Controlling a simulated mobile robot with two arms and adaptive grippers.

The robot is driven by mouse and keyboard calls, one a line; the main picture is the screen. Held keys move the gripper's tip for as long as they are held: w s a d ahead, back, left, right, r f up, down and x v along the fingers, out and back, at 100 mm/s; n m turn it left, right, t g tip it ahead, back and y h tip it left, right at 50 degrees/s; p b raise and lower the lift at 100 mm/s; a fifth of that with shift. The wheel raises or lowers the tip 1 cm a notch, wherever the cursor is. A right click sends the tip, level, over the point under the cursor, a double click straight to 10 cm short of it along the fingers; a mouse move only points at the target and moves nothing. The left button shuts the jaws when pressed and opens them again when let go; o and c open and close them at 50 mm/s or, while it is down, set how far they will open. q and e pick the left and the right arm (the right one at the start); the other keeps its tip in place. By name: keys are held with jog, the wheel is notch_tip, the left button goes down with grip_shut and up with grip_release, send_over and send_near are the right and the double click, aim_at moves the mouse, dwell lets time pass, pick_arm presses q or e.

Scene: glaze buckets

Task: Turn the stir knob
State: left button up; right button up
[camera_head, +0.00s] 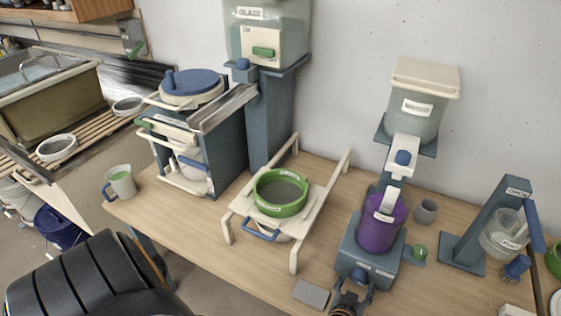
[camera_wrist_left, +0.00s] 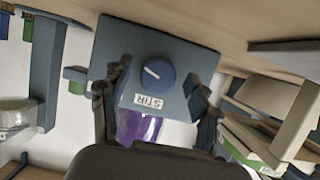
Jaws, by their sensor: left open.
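The stir stand (camera_head: 348,257) is a blue-grey base on the bench holding a purple bucket (camera_head: 380,225). On its front is the round blue stir knob (camera_head: 359,274). In the left wrist view the knob (camera_wrist_left: 157,74) has a white pointer mark, and a STIR label (camera_wrist_left: 149,102) reads upside down beside it. My left gripper (camera_head: 354,285) is open in front of the stand. In the wrist view its fingers (camera_wrist_left: 157,88) are spread, one on each side of the knob, with visible gaps. I cannot tell the depth left between them and the knob. My right gripper is not in view.
A white frame with a green-rimmed sieve (camera_head: 283,205) stands left of the stir stand. A small green-topped part (camera_head: 419,252) sticks out at the stand's right. A blue stand with a clear jug (camera_head: 505,235) is further right. A small grey plate (camera_head: 310,294) lies near the front edge.

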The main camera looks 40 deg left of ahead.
pick_arm(q)
jog(key=shift+r+n+p, duration=0.3)
jog(key=shift+p, duration=0.5)
jog(key=s+f+b+v, duration=0.1)
jog(key=b+v, duration=0.3)
jog(key=v, duration=0.9)
jog(key=s+a+f+m+g, duration=0.1)
jog(key=s+a+m+g, duration=0.1)
jog(key=s+a+g, duration=0.7)
notch_tip(320, 180, down, 23)
jog(key=s+m+g+h+b, duration=0.1)
jog(key=s+m+h+b, duration=0.2)
jog(key=b, duration=0.1)
jog(key=shift+d+r+m+g, duration=0.2)
jog(key=shift+d+m+g, duration=0.1)
jog(key=shift+m, duration=0.1)
